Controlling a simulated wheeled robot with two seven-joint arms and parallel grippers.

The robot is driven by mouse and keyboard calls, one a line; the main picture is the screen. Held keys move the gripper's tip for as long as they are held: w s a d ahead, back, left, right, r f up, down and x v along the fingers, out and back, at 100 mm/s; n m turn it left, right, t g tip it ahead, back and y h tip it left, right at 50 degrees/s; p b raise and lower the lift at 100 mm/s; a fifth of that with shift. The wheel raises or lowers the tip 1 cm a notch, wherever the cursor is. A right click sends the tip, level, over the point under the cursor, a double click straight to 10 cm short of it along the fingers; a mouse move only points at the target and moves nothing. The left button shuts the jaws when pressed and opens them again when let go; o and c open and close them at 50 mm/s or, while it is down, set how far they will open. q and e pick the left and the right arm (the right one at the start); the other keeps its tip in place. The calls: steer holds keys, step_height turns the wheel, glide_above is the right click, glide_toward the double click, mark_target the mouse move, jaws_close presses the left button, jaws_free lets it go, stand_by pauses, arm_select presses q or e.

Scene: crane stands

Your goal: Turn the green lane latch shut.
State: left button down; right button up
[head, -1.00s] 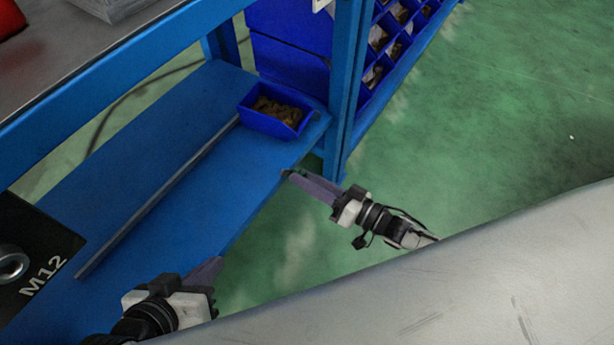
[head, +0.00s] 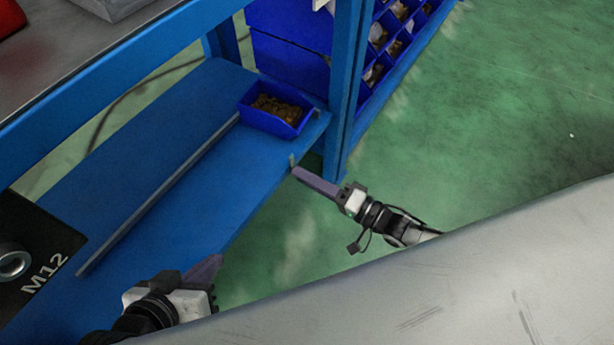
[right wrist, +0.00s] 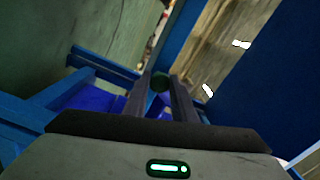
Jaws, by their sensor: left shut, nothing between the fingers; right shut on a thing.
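My right gripper (head: 296,171) is at the front edge of the blue shelf, just left of the blue post. Its purple-grey fingers point up and left. In the right wrist view a small dark green round piece, the green latch (right wrist: 160,82), sits between the two fingers, and the gripper is shut on it. In the head view only a small greyish-green bit shows at the fingertips; the latch's turn angle cannot be told. My left gripper (head: 214,264) is shut and empty at the lower left, beside the shelf's front edge.
A blue bin (head: 272,108) of brown parts stands on the blue shelf (head: 190,160), by a long rail (head: 160,195). A black M12 block (head: 35,250) lies lower left. The blue post (head: 345,90) and bin rack (head: 395,45) stand right. Green floor is clear.

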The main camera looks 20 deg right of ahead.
steer(key=shift+f, duration=0.1)
stand_by(0.3)
steer(key=o, duration=0.9)
steer(key=shift+c, duration=0.2)
steer(key=shift+o, duration=0.9)
arm_select(q)
steer(key=shift+s+f, duration=0.15)
steer(key=shift+s+a+y+p, duration=0.3)
steer(key=shift+a+p, duration=0.25)
steer(key=shift+p, duration=0.5)
arm_select(e)
steer(key=v, duration=1)
arm_select(q)
steer(key=shift+w, duration=0.1)
arm_select(e)
steer(key=shift+s+d, duration=0.15)
